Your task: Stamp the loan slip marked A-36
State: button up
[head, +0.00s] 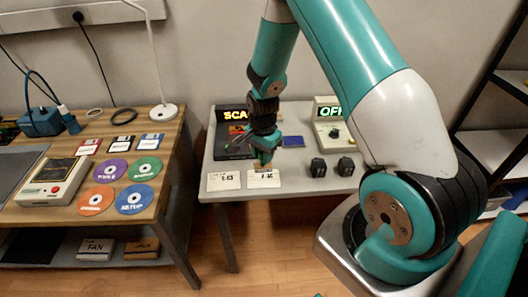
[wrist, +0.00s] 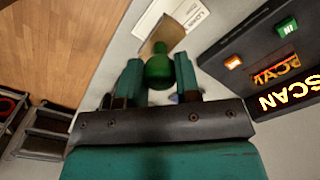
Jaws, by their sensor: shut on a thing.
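My gripper (head: 264,152) is shut on a stamp with a green handle (wrist: 159,70) and a tan block-like base (wrist: 162,34). In the head view it is low over the back edge of the right-hand white slip (head: 263,180); I cannot tell whether the stamp touches it. That slip's marking is partly legible and looks like it ends in 3 and another digit. A second white slip (head: 223,182) lies to its left, marked with what looks like 83. In the wrist view a printed slip (wrist: 196,14) lies partly behind the stamp base.
A dark device with a lit SCAN sign (head: 234,142) stands behind the slips. A device with an OFF sign (head: 331,132), a blue pad (head: 293,141) and two dark blocks (head: 318,168) are to the right. A wooden table (head: 177,150) with discs stands left.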

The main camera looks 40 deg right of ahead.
aim_at(264, 169)
jog(key=shift+w+d+f+m, duration=0.1)
jog(key=shift+d+f+m, duration=0.1)
jog(key=shift+f+m, duration=0.1)
notch_tip(264, 169, down, 5)
jog(key=b, duration=0.4)
jog(key=shift+f+b, duration=0.2)
jog(key=shift+b, duration=0.2)
jog(key=shift+f+b, duration=0.3)
jog(key=shift+f, duration=0.25)
dwell(1.3)
notch_tip(264, 169, up, 7)
jog(key=p, duration=0.5)
jog(key=shift+r+p, duration=0.1)
jog(key=shift+p, duration=0.2)
jog(key=shift+a, duration=0.1)
dwell(0.7)
